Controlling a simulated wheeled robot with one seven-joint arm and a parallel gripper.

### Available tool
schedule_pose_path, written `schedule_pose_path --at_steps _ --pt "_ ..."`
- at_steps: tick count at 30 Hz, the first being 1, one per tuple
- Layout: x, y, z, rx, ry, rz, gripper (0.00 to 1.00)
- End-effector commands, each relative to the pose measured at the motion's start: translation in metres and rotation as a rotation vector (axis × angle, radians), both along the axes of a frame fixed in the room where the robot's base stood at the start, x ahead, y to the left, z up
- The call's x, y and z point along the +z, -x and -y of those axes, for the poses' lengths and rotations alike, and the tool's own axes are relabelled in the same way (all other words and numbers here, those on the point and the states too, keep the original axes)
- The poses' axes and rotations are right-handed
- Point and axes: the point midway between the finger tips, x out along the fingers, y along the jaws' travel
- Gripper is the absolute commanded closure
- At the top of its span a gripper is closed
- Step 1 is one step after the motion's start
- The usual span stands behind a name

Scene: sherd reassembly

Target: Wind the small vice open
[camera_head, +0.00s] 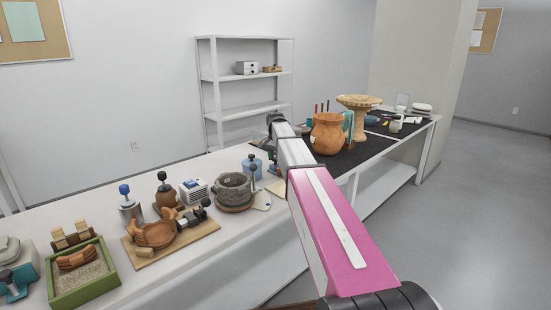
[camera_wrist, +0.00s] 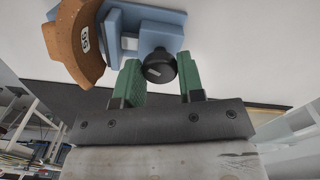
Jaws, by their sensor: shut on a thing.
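The small vice (camera_wrist: 155,35) is light blue and shows at the top of the wrist view, with a round black knob (camera_wrist: 160,67) facing my gripper. My gripper (camera_wrist: 160,82) has green finger pads, one on each side of the knob, and is shut on it. A curved terracotta sherd (camera_wrist: 75,42) with a white number label is at the vice's left side. I cannot tell whether the vice's jaws grip it. In the head view my arm covers my gripper, and I cannot make out the vice there.
The long white table (camera_head: 215,255) carries a green sand tray (camera_head: 85,299), a wooden board (camera_head: 145,262) with sherds, and a grey pot (camera_head: 233,187) left of my arm. A terracotta jar (camera_head: 327,134) and a pedestal bowl (camera_head: 359,102) stand on a black mat beyond it.

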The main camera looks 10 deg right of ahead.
Motion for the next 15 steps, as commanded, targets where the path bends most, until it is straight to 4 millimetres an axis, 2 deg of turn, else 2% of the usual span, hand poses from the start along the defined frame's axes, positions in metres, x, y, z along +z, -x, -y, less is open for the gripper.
schedule_pose_path --at_steps 6,15 --pt "0.0005 -0.0001 0.0000 0.183 0.000 0.000 0.88" --pt "0.0005 -0.0001 0.0000 0.357 0.000 0.000 0.88"
